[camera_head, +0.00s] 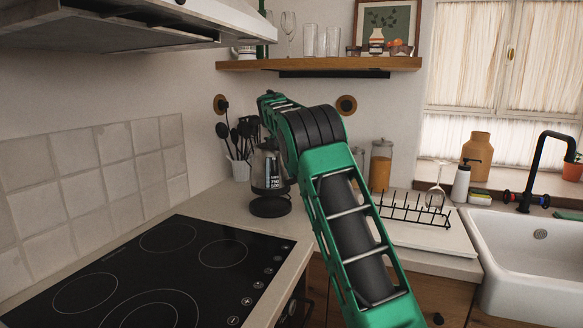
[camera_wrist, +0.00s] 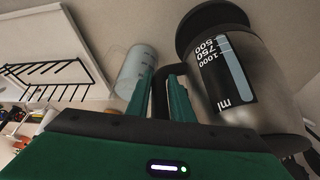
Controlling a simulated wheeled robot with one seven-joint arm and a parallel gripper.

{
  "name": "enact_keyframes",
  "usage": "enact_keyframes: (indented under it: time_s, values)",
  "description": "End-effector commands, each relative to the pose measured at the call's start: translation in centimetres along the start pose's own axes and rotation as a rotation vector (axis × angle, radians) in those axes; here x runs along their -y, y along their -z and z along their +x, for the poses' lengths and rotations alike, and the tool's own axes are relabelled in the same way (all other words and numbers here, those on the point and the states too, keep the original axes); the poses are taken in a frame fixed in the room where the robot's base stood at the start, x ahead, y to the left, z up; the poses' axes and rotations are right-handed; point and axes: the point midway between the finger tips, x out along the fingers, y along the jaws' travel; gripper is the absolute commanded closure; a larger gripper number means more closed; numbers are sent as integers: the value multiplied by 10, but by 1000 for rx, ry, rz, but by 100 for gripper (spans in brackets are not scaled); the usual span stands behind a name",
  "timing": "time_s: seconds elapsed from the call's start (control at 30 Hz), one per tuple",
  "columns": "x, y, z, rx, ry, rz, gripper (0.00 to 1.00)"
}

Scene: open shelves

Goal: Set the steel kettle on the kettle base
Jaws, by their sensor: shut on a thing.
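The steel kettle (camera_head: 268,172) is upright at the back of the counter, partly hidden by my arm in the head view. The dark round kettle base (camera_head: 270,206) is directly below it. The kettle's bottom looks close above the base; I cannot tell if they touch. In the wrist view the kettle (camera_wrist: 262,85) fills the right side, with a black volume scale and a black round part at the top of the picture. My gripper (camera_wrist: 163,82) is shut on its black handle, between the two green fingers. In the head view the fingers are hidden behind the arm.
A white utensil pot (camera_head: 240,169) stands just left of the kettle. A black dish rack (camera_head: 413,212) and a jar (camera_head: 381,165) are to the right. The cooktop (camera_head: 160,270) is in front, the shelf (camera_head: 330,64) above.

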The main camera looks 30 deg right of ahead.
Motion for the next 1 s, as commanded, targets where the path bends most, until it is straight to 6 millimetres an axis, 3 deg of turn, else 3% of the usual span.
enact_keyframes:
  time_s: [0.7,1.0]
  values:
    - [0,-16,42,-5,4,3,100]
    - [0,-20,51,-5,5,4,100]
